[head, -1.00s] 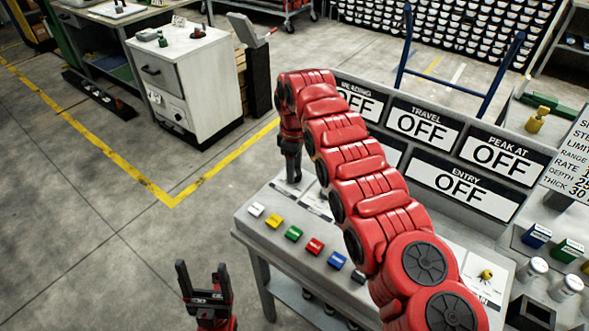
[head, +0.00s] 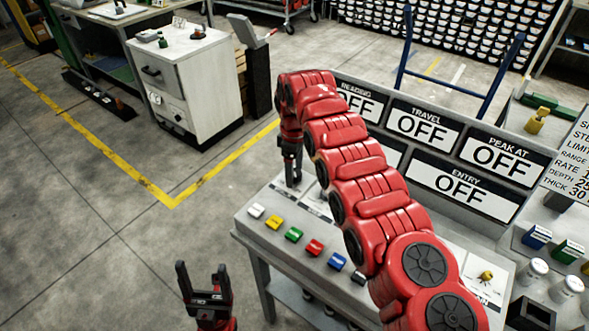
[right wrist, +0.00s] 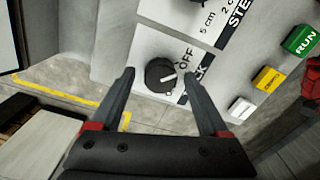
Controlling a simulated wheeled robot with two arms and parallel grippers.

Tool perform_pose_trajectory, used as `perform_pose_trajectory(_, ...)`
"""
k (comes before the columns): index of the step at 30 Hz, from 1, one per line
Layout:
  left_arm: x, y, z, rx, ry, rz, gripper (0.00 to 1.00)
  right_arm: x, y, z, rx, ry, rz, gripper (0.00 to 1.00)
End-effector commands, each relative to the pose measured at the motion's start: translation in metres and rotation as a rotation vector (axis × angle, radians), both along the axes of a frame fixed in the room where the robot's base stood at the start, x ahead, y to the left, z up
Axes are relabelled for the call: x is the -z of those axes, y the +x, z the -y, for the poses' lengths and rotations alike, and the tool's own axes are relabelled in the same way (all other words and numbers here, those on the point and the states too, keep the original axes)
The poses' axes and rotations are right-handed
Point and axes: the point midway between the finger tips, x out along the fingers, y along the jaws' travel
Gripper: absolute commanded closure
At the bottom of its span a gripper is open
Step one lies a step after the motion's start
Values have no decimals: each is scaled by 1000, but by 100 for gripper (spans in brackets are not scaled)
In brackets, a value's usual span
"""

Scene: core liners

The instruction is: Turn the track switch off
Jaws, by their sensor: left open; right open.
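In the right wrist view a black round knob (right wrist: 160,75) with a white pointer line sits on a white plate lettered "OFF"; the rest of its label is partly hidden, ending in "CK". The pointer is turned toward the lettering side. My right gripper (right wrist: 160,75) is open, its two fingers on either side of the knob; I cannot tell whether they touch it. In the head view my right gripper (head: 292,172) points down at the panel's far left part, and my red arm hides the knob. My left gripper (head: 205,284) is open and empty over the floor at the lower left.
The console (head: 250,231) carries a row of white, yellow, green, red and blue buttons near its front edge. Display signs reading "OFF" (head: 424,124) stand behind. A white cabinet (head: 188,80) is at the back left.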

Motion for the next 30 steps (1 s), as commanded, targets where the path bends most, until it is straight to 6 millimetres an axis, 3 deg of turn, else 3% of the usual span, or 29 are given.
perform_pose_trajectory(5,1,0,0,0,0,0,26,-11,0,-1,-2,-1,0,22)
perform_pose_trajectory(8,2,0,0,0,0,0,26,-30,-1,-2,-1,1,0,22)
perform_pose_trajectory(12,-35,0,0,0,0,1,26,-77,0,-1,1,2,3,22)
perform_pose_trajectory(21,-97,0,0,0,0,0,26,-136,-1,1,0,-1,-1,22)
perform_pose_trajectory(30,-134,0,0,0,0,0,26,-170,0,0,0,0,-1,22)
